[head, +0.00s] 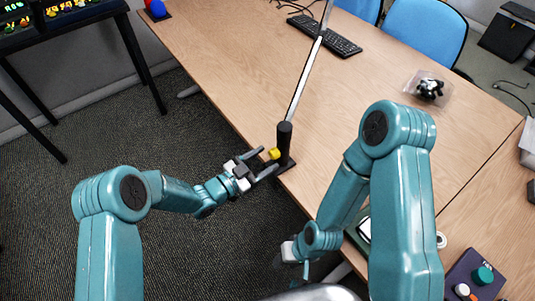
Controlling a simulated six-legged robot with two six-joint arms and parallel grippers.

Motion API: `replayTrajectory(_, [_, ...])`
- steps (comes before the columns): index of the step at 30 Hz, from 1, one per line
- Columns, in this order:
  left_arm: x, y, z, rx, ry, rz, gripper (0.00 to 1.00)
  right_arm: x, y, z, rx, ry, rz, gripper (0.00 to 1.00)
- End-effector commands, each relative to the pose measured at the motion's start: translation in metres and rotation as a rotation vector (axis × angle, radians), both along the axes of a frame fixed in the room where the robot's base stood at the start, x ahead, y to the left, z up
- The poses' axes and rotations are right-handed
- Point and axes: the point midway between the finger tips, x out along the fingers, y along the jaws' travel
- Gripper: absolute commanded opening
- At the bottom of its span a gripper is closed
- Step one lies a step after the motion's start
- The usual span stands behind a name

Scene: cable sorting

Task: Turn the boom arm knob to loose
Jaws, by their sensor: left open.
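The boom arm (306,75) is a slim silver pole rising from a black upright post (284,140) at the table's near edge. A small yellow knob (274,153) sits on the left side of the post. My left gripper (269,161) is open, with its two fingers on either side of the yellow knob, close to the post. I cannot tell whether the fingers touch the knob. My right gripper (292,255) hangs low beside the table edge; its fingers are mostly hidden or dark.
A wooden table (220,60) extends back and right. A black keyboard (325,36) lies at the back. A clear tray with a black object (430,88) sits at right. A dark control box (475,275) is at the lower right. Blue chairs (425,30) stand behind.

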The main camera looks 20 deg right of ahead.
Motion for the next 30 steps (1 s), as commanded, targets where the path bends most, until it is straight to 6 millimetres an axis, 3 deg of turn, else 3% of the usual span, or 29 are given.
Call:
replayTrajectory(4, [0.006,-0.013,0.000,0.000,-0.001,-0.001,0.60,0.000,0.000,0.002,0.000,0.000,0.000,0.43])
replayTrajectory(13, [0.010,-0.017,0.000,0.000,0.000,0.001,0.60,0.000,0.000,0.002,0.000,0.000,0.000,0.43])
replayTrajectory(14, [0.010,-0.017,0.000,0.000,0.000,0.001,0.56,0.000,0.000,0.002,0.000,0.000,0.000,0.43])
replayTrajectory(18, [0.011,-0.018,0.000,0.000,0.000,0.000,0.11,0.000,0.000,0.002,0.000,0.000,0.000,0.43])
replayTrajectory(19, [0.011,-0.018,0.000,0.000,0.000,0.000,0.04,0.000,0.000,0.002,0.000,0.000,0.000,0.43])
replayTrajectory(30, [0.011,-0.017,-0.003,-0.017,0.047,0.000,0.04,0.000,0.000,-0.006,0.000,0.000,0.000,0.43])
